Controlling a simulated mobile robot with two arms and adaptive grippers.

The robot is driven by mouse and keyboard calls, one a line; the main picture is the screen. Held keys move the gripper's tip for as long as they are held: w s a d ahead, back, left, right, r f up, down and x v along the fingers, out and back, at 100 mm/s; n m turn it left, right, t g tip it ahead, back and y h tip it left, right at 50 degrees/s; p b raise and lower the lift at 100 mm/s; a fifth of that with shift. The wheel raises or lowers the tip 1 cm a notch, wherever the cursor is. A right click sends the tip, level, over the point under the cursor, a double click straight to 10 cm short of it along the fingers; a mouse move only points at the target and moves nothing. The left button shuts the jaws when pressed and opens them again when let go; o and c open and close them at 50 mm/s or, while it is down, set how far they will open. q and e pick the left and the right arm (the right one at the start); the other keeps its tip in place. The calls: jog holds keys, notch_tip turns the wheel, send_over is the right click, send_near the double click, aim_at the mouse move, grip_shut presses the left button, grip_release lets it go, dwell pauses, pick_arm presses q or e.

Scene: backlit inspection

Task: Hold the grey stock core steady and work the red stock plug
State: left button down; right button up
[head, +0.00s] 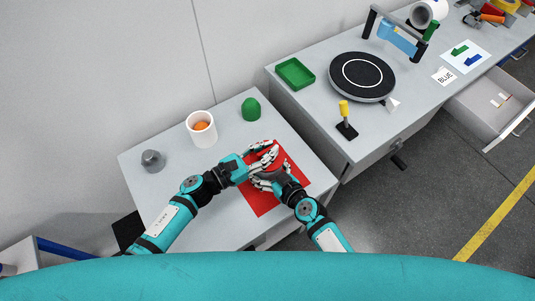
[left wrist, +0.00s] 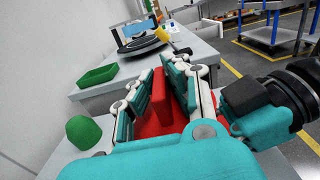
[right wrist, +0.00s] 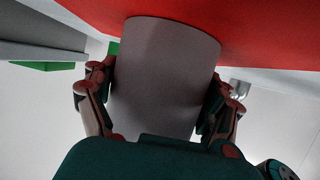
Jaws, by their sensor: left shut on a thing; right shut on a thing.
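My left gripper (head: 268,154) is shut on the red stock plug, which shows as an upright red piece (left wrist: 157,100) between its fingers in the left wrist view. My right gripper (head: 268,182) is shut on the grey stock core, a smooth grey cylinder (right wrist: 165,75) between its fingers in the right wrist view. Both hands are close together over the red mat (head: 262,204), the left one higher in the head view. The fingers hide most of both parts there, and I cannot tell whether plug and core touch.
A white cup (head: 202,132) with an orange ball (head: 201,125), a green dome (head: 251,109) and a grey knob-shaped piece (head: 152,162) stand on the near table. The second table holds a green tray (head: 295,73), a black turntable (head: 361,77) and a yellow-topped post (head: 345,118).

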aim_at(267, 149)
pick_arm(q)
notch_tip(267, 149, up, 7)
jog(key=shift+r, duration=0.15)
pick_arm(e)
jog(key=shift+s+f, duration=0.1)
jog(key=shift+f, duration=0.15)
jog(key=o, duration=0.9)
jog(key=shift+c, duration=0.2)
jog(key=shift+o, duration=1.2)
jog(key=shift+r, duration=0.1)
jog(key=v, duration=1)
jog(key=shift+s+d+r, duration=0.1)
jog(key=shift+s+d, duration=0.05)
jog(key=shift+d, duration=0.05)
jog(key=shift+s+d+r, duration=0.3)
jog(key=shift+s+d, duration=0.05)
jog(key=shift+s, duration=0.15)
